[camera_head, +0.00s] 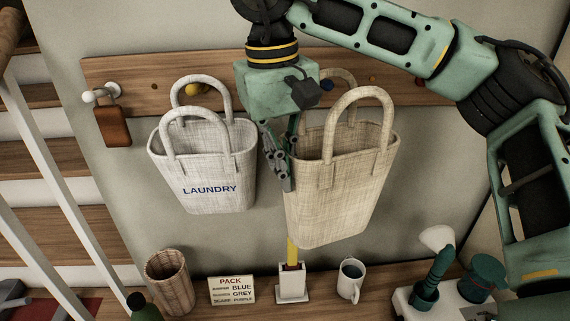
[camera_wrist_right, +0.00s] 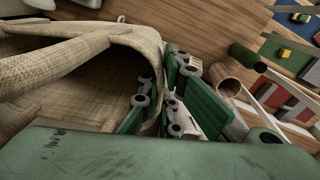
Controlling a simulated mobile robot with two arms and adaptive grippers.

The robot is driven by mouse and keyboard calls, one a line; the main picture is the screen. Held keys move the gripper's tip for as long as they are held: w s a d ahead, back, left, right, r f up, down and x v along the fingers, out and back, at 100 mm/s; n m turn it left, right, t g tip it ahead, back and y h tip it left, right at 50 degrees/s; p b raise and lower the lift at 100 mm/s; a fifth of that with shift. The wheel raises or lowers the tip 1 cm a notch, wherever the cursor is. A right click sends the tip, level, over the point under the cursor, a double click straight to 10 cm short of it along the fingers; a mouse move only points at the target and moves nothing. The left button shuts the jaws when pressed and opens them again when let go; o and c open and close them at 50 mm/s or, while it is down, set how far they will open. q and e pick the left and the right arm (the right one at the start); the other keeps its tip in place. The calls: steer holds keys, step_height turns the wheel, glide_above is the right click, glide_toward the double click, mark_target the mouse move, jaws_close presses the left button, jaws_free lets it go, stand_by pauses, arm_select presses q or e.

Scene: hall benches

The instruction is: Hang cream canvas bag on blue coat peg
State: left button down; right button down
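The cream canvas bag (camera_head: 345,200) is off the bench in front of the wall, slightly tilted, with two loop handles up. It also shows in the right wrist view (camera_wrist_right: 95,60). My right gripper (camera_head: 277,157) is at the bag's left upper edge; in the right wrist view its fingers (camera_wrist_right: 160,100) lie on both sides of the fabric edge, shut on it. The blue coat peg (camera_head: 327,86) shows on the wooden rail, close to the bag's rear handle. Whether that handle is around the peg or in front of it, I cannot tell. My left gripper is not in view.
A white LAUNDRY bag (camera_head: 205,165) hangs left at a yellow peg (camera_head: 196,88). The bench below holds a woven basket (camera_head: 170,282), a sign (camera_head: 231,290), a white holder (camera_head: 292,284), a mug (camera_head: 350,279) and a white tray (camera_head: 408,310). A stair railing (camera_head: 45,165) stands left.

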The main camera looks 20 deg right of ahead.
steer(key=shift+w+d+p, duration=0.25)
steer(key=shift+w+p, duration=0.1)
steer(key=shift+w, duration=0.65)
steer(key=shift+w+d+p, duration=0.2)
steer(key=shift+w+p, duration=0.15)
steer(key=shift+w, duration=0.6)
steer(key=shift+w+d+f, duration=0.25)
steer(key=shift+w+f, duration=0.5)
steer(key=shift+f, duration=0.1)
